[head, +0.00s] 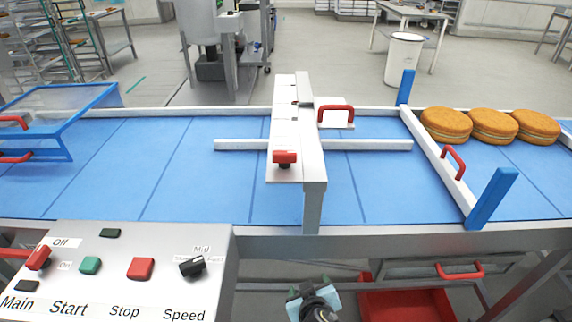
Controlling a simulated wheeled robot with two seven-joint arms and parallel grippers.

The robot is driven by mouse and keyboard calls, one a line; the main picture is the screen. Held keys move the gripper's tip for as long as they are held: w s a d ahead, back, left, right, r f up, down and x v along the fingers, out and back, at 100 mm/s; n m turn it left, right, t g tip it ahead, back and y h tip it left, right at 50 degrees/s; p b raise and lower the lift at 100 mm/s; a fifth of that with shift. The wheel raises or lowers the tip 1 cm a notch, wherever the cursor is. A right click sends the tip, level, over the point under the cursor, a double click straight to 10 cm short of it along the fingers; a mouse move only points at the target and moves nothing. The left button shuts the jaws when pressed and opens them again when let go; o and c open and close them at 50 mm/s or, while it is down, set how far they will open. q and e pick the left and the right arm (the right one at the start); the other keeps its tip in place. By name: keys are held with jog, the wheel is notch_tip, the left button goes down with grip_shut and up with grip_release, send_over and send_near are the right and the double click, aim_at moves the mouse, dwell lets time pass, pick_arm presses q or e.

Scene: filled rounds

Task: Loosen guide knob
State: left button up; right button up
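The guide knob, a red knob (284,157), sits on the near part of a white bridge (285,120) that spans the blue conveyor belt (190,165). A white guide bar (370,145) runs out to both sides under the bridge. My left gripper is not in view.
A control panel (120,240) with knobs and buttons stands at the front left. A clear blue-framed cover (60,105) is at the left. A white gate (437,155) with a red handle holds back several filled rounds (492,126). A red bin (405,303) is below.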

jog(key=w+a+r+m+t, duration=0.1)
jog(key=a+r+t, duration=0.1)
jog(key=r, duration=0.7)
jog(key=w+a+r+m+t, duration=0.1)
jog(key=w+a+r+t, duration=0.15)
jog(key=r, duration=0.65)
jog(key=m+t, duration=0.3)
send_near(285, 156)
jog(key=w+p, duration=0.2)
jog(key=w, duration=0.9)
jog(key=shift+a, duration=0.15)
jog(key=c, duration=1)
jog(key=shift+n, duration=0.3)
